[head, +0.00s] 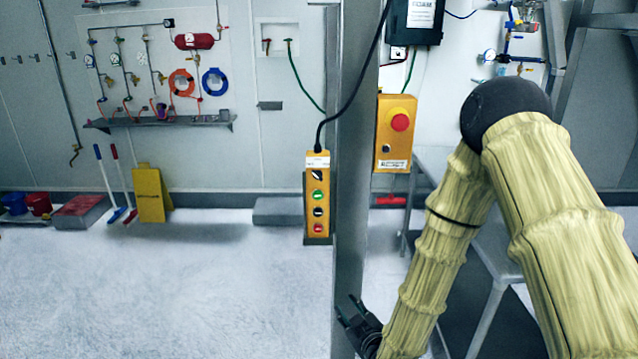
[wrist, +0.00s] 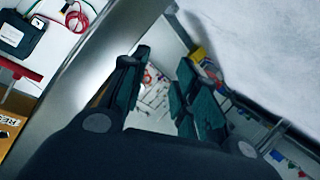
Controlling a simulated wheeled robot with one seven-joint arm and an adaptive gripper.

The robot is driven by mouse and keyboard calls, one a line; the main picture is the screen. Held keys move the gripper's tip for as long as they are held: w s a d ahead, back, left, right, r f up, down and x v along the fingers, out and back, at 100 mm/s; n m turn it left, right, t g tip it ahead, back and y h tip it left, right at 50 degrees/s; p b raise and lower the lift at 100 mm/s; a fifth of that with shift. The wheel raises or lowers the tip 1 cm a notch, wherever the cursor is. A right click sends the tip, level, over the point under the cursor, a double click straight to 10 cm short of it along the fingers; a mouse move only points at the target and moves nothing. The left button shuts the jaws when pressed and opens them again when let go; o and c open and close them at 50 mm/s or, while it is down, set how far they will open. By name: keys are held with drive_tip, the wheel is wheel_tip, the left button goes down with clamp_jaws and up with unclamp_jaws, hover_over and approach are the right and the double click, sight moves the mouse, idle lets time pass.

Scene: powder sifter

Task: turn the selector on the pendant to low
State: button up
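The pendant (head: 317,225) is a narrow yellow box hanging on a black cable in the head view, left of a grey post. Its selector (head: 317,175) is a dark knob near the top, under a white label. Its pointer direction is too small to read. Green, black and red buttons sit below it. My gripper (head: 347,305) is low in front of the post's foot, below and slightly right of the pendant, and apart from it. In the wrist view my gripper (wrist: 163,60) has its fingers spread with nothing between them. I cannot make out the selector there.
The grey post (head: 350,150) stands just right of the pendant. A yellow box with a red mushroom button (head: 400,122) is right of the post. A grey metal table (head: 497,265) stands behind my arm.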

drive_tip(key=w+a+r+n+t+y+p, duration=0.1)
drive_tip(key=w+a+r+t, duration=0.15)
drive_tip(key=r, duration=0.45)
drive_tip(key=w+a+r+n+t, duration=0.1)
drive_tip(key=w+r, duration=0.2)
drive_tip(key=r, duration=0.4)
drive_tip(key=n+t+p, duration=0.1)
drive_tip(key=n+t, duration=0.1)
drive_tip(key=t, duration=0.1)
approach(317, 177)
drive_tip(key=shift+y, duration=0.4)
drive_tip(key=p+x, duration=0.4)
drive_tip(key=x, duration=0.4)
drive_tip(key=shift+w+d+p, duration=0.1)
drive_tip(key=shift+d+p, duration=0.05)
drive_tip(key=shift+p, duration=0.2)
drive_tip(key=shift+c, duration=0.5)
clamp_jaws()
